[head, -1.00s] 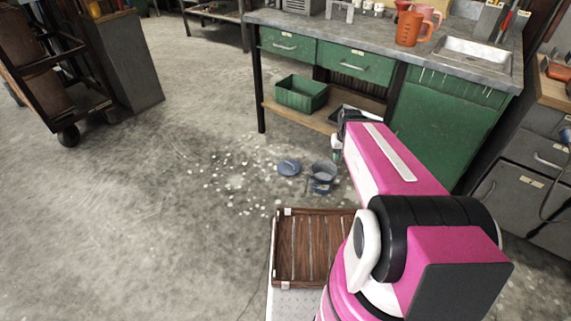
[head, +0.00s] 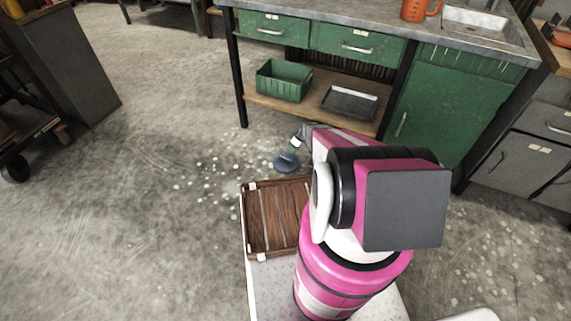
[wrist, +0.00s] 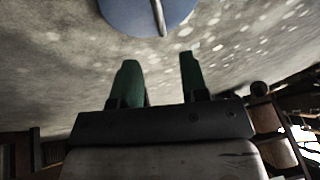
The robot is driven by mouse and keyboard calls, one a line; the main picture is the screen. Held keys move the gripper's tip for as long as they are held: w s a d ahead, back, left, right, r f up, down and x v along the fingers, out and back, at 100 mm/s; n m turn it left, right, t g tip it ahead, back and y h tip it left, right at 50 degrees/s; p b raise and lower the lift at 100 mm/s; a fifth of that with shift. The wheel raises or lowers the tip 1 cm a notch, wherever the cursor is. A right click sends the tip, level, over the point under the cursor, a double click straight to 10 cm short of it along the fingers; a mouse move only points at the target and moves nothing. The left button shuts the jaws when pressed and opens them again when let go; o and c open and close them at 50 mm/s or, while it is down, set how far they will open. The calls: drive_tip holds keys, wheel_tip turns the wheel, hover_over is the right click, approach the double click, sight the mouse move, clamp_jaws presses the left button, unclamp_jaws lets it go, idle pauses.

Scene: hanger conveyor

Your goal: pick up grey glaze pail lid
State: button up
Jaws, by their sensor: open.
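The grey glaze pail lid (head: 287,162) is a round, blue-grey disc lying flat on the speckled concrete floor. In the wrist view the lid (wrist: 130,16) is at the top, partly cut off by the frame, with a thin raised bar across it. My gripper (wrist: 158,62) is open and empty, its two green fingers apart and pointing towards the lid without touching it. In the head view my gripper (head: 293,146) shows just above the lid, partly hidden by my arm. The pail is hidden now, apparently behind my arm.
A slatted wooden tray (head: 249,222) sits on my base, close to the lid. A green workbench (head: 383,46) stands behind, with a green bin (head: 284,82) and a dark tray (head: 349,103) on its low shelf. The floor to the left is open.

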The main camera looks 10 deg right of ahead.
sight(285, 158)
drive_tip(key=x, duration=0.5)
drive_tip(key=shift+w+f, duration=0.1)
drive_tip(key=shift+f, duration=0.1)
drive_tip(key=shift+x, duration=2.85)
drive_tip(key=shift+a+r, duration=0.1)
drive_tip(key=shift+a, duration=0.05)
clamp_jaws()
